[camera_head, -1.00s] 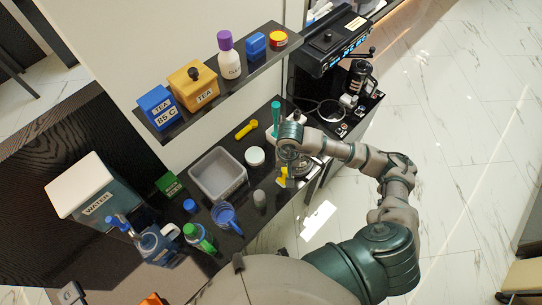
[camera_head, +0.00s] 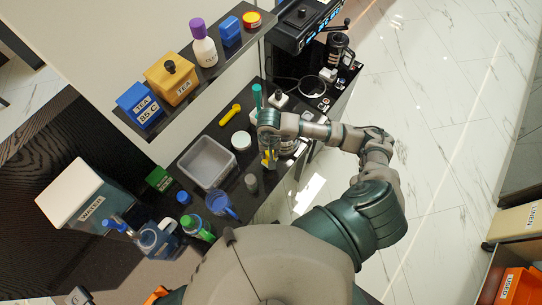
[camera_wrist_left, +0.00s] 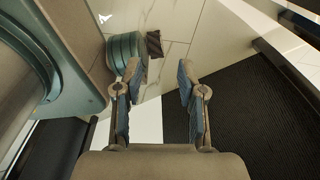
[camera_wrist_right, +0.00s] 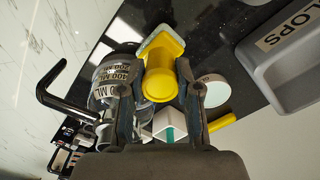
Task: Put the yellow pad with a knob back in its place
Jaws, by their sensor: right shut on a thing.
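The yellow pad with a knob (camera_wrist_right: 162,75) sits between the fingers of my right gripper (camera_wrist_right: 158,100) in the right wrist view, and the gripper is shut on it. In the head view the yellow pad (camera_head: 268,160) shows just below my right gripper (camera_head: 270,150), over the counter's front part. A glass jug with "ML" marks and a black handle (camera_wrist_right: 112,75) is close beside the pad. Whether the pad touches the counter cannot be told. My left gripper (camera_wrist_left: 158,95) is open and empty, away from the counter over the floor.
A grey tray (camera_head: 207,162), a white-lidded round jar (camera_head: 241,140), a grey tumbler (camera_head: 251,183) and a blue jug (camera_head: 221,205) stand on the counter. A yellow scoop (camera_head: 230,115) lies behind. A shelf (camera_head: 205,79) with boxes and a bottle overhangs the back. A black coffee machine (camera_head: 300,32) is beyond.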

